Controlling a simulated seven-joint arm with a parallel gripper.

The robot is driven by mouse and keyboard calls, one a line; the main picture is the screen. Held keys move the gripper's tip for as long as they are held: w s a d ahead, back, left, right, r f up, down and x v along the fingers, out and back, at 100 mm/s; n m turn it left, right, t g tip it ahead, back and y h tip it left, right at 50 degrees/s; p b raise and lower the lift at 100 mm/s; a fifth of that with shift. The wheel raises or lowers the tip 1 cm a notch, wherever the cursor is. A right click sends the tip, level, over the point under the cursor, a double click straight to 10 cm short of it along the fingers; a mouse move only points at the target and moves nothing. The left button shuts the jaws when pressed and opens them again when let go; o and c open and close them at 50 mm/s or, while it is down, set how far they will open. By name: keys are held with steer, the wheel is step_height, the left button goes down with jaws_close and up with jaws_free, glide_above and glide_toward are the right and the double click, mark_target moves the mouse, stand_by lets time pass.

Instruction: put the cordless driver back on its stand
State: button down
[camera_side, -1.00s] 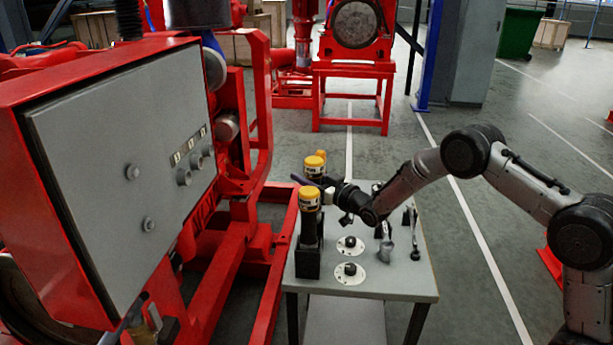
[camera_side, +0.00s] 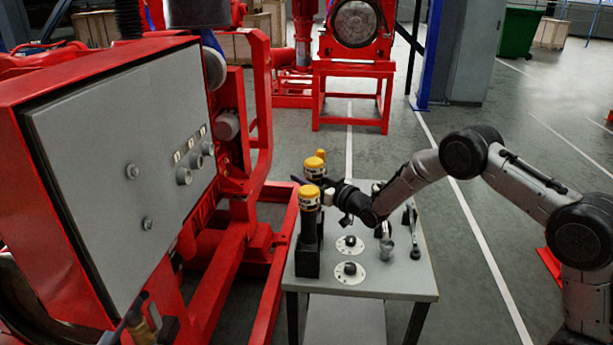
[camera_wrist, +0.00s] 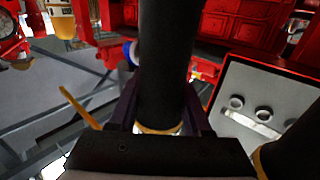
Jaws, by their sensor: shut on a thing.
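The cordless driver (camera_side: 314,169), a dark upright body with a yellow top, is at the back left of the grey table. My gripper (camera_side: 322,188) is shut on it from the right. In the wrist view, the driver's black cylindrical body (camera_wrist: 168,65) stands between the purple fingers of my gripper (camera_wrist: 162,110), with a yellow ring near its lower end. Its foot is hidden in the side view behind a similar yellow-topped tool (camera_side: 309,198), so I cannot tell whether it touches a stand. That nearer tool stands upright in a black holder (camera_side: 307,262).
Two white discs with black knobs (camera_side: 349,268) lie mid-table. Bare table (camera_side: 400,285) shows at the front right.

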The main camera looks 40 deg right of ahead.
steer(key=shift+f, duration=0.5)
stand_by(0.3)
steer(key=shift+c, duration=1.3)
jaws_free()
steer(key=shift+f, duration=0.1)
steer(key=s+d, duration=0.1)
steer(key=s, duration=1.2)
steer(key=shift+s+d, duration=0.25)
steer(key=shift+s, duration=0.1)
